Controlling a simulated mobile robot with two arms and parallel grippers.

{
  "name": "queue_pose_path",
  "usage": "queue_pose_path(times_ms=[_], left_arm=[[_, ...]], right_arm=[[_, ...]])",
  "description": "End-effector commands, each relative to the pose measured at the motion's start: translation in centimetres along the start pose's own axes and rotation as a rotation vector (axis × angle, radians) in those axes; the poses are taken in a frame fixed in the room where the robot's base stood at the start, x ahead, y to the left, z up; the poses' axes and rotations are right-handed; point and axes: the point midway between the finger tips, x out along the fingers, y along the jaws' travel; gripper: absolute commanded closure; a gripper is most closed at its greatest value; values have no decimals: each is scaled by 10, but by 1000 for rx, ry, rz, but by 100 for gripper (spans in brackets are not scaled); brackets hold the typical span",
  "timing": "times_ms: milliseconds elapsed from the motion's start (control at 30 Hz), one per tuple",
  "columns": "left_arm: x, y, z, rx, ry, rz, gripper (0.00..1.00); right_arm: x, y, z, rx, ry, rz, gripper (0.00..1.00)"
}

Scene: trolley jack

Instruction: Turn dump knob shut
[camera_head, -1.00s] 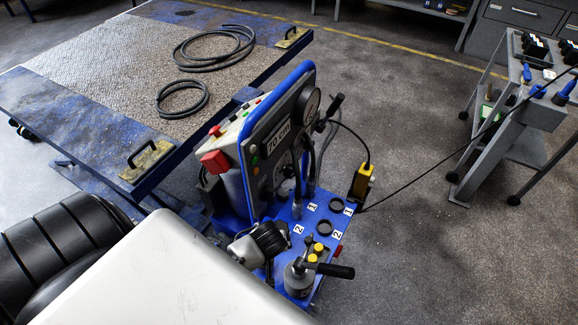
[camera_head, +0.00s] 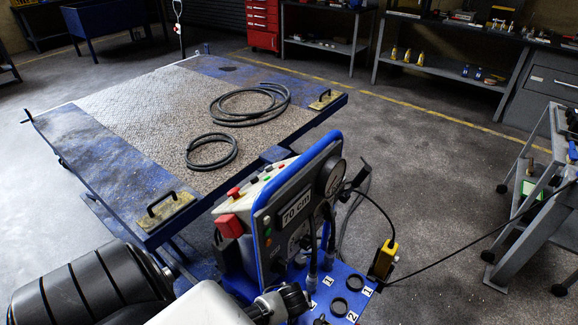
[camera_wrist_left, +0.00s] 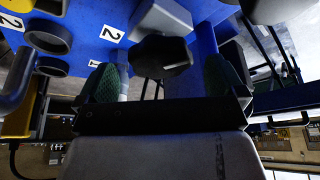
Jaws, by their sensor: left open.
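The blue trolley jack (camera_head: 330,155) has an upright panel marked 70 cm and a round gauge. Low on it, a black knob (camera_head: 293,299) sits on a grey block (camera_head: 268,304), at the bottom edge of the head view. In the left wrist view the black knob (camera_wrist_left: 160,56) is faceted and fixed to the grey block (camera_wrist_left: 162,17). My left gripper (camera_wrist_left: 162,75) is open, its green-padded fingers on either side of the knob's near edge. I see no clear contact. My right gripper is not in view.
A blue lift table (camera_head: 130,130) with coiled hoses (camera_head: 250,103) stands behind to the left. A yellow box (camera_head: 385,258) hangs on a cable right of the panel. A grey tool cart (camera_head: 545,190) stands at the right. Open floor (camera_head: 440,180) lies between.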

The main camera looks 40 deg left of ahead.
Motion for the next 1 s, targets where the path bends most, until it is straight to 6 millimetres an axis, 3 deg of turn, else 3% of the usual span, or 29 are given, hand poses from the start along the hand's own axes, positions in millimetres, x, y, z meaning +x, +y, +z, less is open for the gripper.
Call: queue_pose_path(times_ms=[167,467,767,1000], left_arm=[[12,0,0,0,0,0,1],[14,0,0,0,0,1,3],[13,0,0,0,0,0,49],[13,-1,0,20,-1,7,50]], right_arm=[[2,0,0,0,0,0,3],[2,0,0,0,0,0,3],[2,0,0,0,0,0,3],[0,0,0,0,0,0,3]])
